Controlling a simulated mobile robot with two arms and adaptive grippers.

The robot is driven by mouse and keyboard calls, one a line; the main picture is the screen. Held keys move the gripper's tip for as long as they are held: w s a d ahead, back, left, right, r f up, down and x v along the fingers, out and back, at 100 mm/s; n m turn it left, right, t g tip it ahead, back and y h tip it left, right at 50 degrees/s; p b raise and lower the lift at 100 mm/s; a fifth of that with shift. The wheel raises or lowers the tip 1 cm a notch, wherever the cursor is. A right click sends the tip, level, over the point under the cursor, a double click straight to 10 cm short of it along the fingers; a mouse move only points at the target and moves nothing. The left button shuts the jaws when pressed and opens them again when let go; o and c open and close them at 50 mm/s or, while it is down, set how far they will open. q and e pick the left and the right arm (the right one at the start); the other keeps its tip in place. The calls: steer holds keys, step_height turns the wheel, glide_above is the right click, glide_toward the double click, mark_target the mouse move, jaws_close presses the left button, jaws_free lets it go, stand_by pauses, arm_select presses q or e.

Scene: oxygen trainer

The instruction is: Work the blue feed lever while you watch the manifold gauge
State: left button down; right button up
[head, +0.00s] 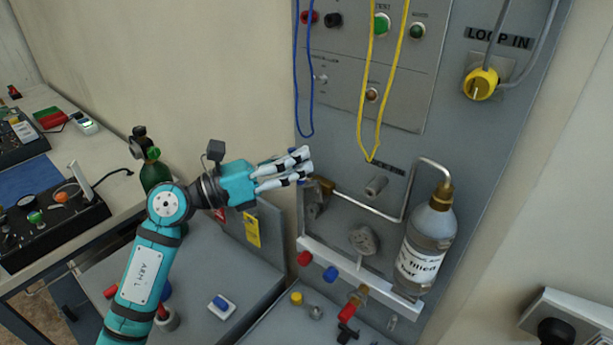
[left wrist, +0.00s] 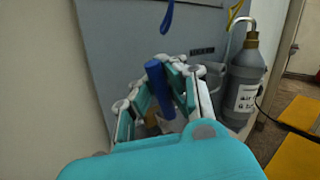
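The blue feed lever (left wrist: 158,88) shows in the left wrist view as a blue cylinder between the fingers of my left gripper (left wrist: 170,70). I cannot tell whether both fingers press on it. In the head view my left gripper (head: 304,165) reaches to the panel's left edge, by a brass fitting (head: 322,188), with its fingers close together; they mostly hide the lever there. The manifold gauge (head: 363,240) is a round grey dial low on the panel, seen at a slant. Its reading is too small to tell. My right gripper is in neither view.
A grey bottle (head: 428,240) stands at the panel's right, joined to a bent metal pipe (head: 408,190). Blue (head: 297,90) and yellow (head: 362,110) cords hang above. Red (head: 305,258) and blue (head: 330,273) knobs sit below. A green bottle (head: 155,176) stands behind my left arm.

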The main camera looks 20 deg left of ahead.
arm_select(q)
steer(key=shift+w+a+f+n+t+b, duration=0.15)
steer(key=shift+a+f+n+t+b, duration=0.15)
steer(key=shift+n, duration=0.2)
steer(key=shift+w+a+f+n+t+b, duration=0.1)
steer(key=shift+a+n+t, duration=0.1)
steer(key=shift+a+n, duration=0.25)
steer(key=shift+d, duration=0.15)
steer(key=c, duration=1.4)
jaws_free()
steer(key=shift+s+a+r+h, duration=0.1)
steer(key=shift+s+a+h, duration=0.05)
steer(key=shift+a+h, duration=0.15)
steer(key=shift+o, duration=0.4)
steer(key=shift+d, duration=0.1)
steer(key=v, duration=1.2)
